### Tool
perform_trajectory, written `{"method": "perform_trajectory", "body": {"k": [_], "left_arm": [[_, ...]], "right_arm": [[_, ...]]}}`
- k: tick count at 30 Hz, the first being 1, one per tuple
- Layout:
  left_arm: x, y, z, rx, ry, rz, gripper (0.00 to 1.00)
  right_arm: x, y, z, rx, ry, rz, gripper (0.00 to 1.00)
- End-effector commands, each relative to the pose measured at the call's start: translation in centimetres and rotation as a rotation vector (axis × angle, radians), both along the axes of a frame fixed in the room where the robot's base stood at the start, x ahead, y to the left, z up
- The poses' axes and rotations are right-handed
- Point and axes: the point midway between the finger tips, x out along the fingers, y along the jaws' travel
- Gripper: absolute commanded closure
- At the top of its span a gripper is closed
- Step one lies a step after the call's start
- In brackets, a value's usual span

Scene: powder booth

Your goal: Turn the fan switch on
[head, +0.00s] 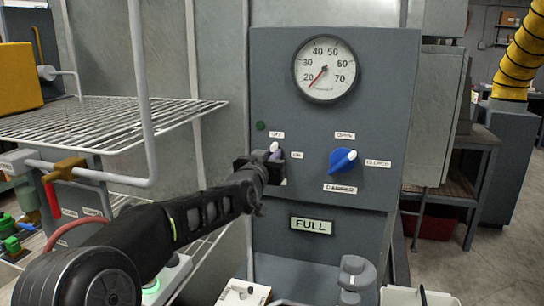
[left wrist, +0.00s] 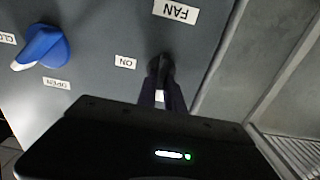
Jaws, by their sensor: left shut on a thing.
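The fan switch (head: 275,151) is a small knob on the grey control panel, mostly hidden by my left gripper. Its pale tip points up, near the OFF label (head: 277,134); the ON label (head: 297,155) is to its right. My left gripper (head: 268,160) reaches in from the left and is shut on the switch. In the left wrist view the fingers (left wrist: 161,80) meet at the switch, between the ON label (left wrist: 126,62) and the panel's edge. The FAN label (left wrist: 175,11) shows there too. My right gripper is out of view.
The blue damper knob (head: 342,161) is right of the fan switch, its white tip pointing up and right. A round gauge (head: 325,69) is above, and a dark green lamp (head: 260,126) is close by. A wire rack (head: 120,118) stands left of the panel.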

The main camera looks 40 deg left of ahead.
Motion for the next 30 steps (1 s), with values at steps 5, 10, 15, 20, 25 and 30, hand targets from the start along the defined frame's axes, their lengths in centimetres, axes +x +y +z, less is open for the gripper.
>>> {"method": "perform_trajectory", "body": {"k": [5, 10, 15, 20, 25, 30], "left_arm": [[0.0, 0.0, 0.0, 0.002, 0.001, 0.000, 1.00], [0.0, 0.0, 0.0, 0.020, 0.007, 0.000, 1.00], [0.0, -0.1, 0.1, 0.069, 0.024, 0.000, 1.00], [0.1, -0.1, 0.1, 0.153, 0.053, 0.000, 1.00], [0.1, -0.2, 0.1, 0.277, 0.096, 0.000, 1.00], [0.1, -0.4, 0.1, 0.425, 0.148, 0.000, 1.00]], "right_arm": [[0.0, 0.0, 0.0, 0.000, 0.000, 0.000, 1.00], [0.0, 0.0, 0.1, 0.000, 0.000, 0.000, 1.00], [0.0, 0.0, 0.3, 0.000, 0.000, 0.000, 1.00], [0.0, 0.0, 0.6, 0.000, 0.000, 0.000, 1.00], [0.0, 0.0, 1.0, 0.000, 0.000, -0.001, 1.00], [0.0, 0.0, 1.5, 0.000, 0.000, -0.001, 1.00]]}}
